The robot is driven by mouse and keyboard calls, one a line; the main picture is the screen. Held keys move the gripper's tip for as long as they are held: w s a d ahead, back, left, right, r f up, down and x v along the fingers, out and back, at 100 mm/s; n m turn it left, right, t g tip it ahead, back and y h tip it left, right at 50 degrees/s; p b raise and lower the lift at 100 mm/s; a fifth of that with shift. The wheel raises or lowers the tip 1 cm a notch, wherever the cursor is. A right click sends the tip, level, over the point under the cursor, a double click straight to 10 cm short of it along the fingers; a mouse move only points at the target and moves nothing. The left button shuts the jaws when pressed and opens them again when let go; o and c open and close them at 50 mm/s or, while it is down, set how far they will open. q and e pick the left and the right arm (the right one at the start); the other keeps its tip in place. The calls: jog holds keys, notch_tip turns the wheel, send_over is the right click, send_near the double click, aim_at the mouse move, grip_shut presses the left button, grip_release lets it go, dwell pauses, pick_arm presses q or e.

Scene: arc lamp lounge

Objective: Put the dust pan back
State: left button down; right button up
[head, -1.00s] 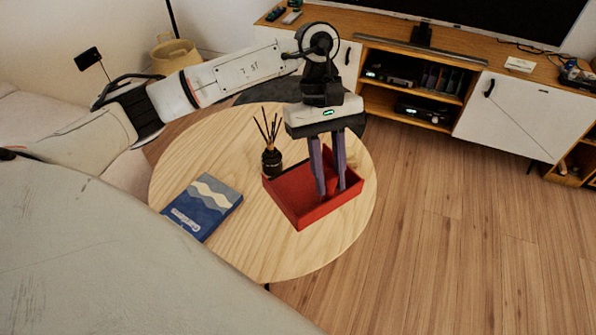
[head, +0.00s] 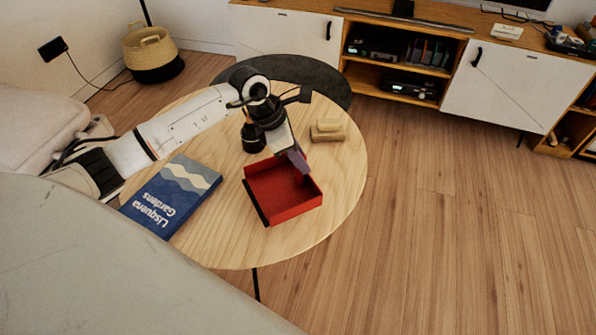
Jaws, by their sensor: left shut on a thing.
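The dust pan (head: 282,205) is a red open tray with a dark lip along its left edge. It is on or just above the round wooden table (head: 225,250); I cannot tell whether its underside touches the wood. My left gripper (head: 298,160) reaches in from the left and is shut on the pan's far right wall. The purple-grey fingers are tilted, and the gripper hides part of the pan's far side. My right gripper is out of view.
A blue book (head: 172,192) lies left of the pan. A dark bottle (head: 253,140) stands behind it, partly covered by my arm. A beige blocky thing (head: 327,131) sits at the back right. The table's right and front are bare. A media cabinet (head: 285,36) stands beyond.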

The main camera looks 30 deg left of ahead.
aim_at(305, 178)
pick_arm(q)
jog(key=shift+f+b, duration=0.45)
jog(key=shift+f, duration=1.8)
